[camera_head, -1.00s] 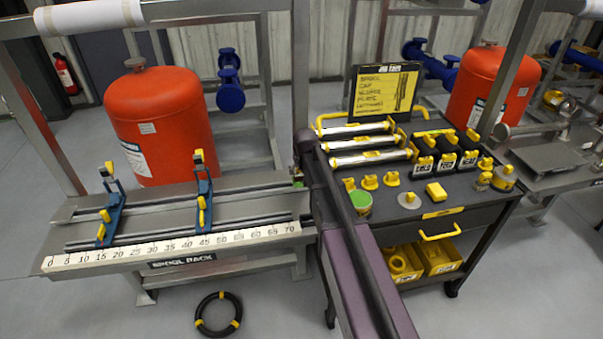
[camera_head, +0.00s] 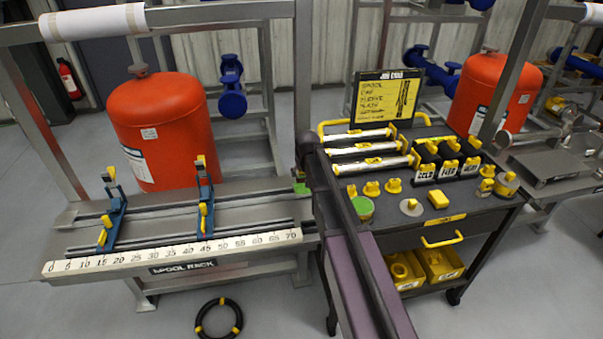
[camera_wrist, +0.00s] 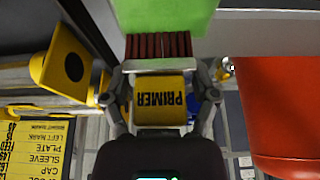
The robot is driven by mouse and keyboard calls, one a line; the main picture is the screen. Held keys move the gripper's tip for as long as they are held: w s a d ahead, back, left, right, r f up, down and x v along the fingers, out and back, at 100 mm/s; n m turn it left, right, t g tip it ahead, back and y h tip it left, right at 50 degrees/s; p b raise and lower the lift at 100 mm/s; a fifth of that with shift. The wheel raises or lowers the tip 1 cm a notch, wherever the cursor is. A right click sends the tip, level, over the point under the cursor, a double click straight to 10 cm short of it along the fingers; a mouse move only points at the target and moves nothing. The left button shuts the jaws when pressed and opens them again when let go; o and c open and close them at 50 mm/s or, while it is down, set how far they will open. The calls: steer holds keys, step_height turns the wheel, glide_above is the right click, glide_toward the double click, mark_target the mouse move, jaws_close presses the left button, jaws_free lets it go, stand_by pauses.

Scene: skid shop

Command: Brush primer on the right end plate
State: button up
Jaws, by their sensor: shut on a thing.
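My gripper (camera_wrist: 161,98) is shut on a yellow brush handle marked PRIMER (camera_wrist: 160,88) in the wrist view. Its dark red bristles (camera_wrist: 158,45) extend from a pale ferrule and reach the edge of a flat bright green surface (camera_wrist: 165,14). I cannot tell whether they press on it or stop just short. A small green patch (camera_head: 302,188) shows at the right end of the spool rack (camera_head: 100,262) in the head view, beside my arm. It may be the right end plate. My gripper and the brush are hidden behind my arm there.
A tool cart (camera_head: 455,200) stands right of the rack, holding silver tubes (camera_head: 368,148), black holders, yellow parts and a green-topped can (camera_head: 363,207). A red tank (camera_head: 160,130) stands behind the rack. A black ring (camera_head: 219,317) lies on the floor.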

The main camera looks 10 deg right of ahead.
steer(key=shift+d, duration=0.1)
stand_by(0.3)
steer(key=shift+s, duration=2.1)
steer(key=shift+w+r+p, duration=0.1)
steer(key=shift+r+p, duration=2.8)
steer(key=shift+r, duration=0.1)
steer(key=shift+r, duration=0.1)
steer(key=shift+r+p, duration=1.4)
steer(key=shift+p, duration=0.15)
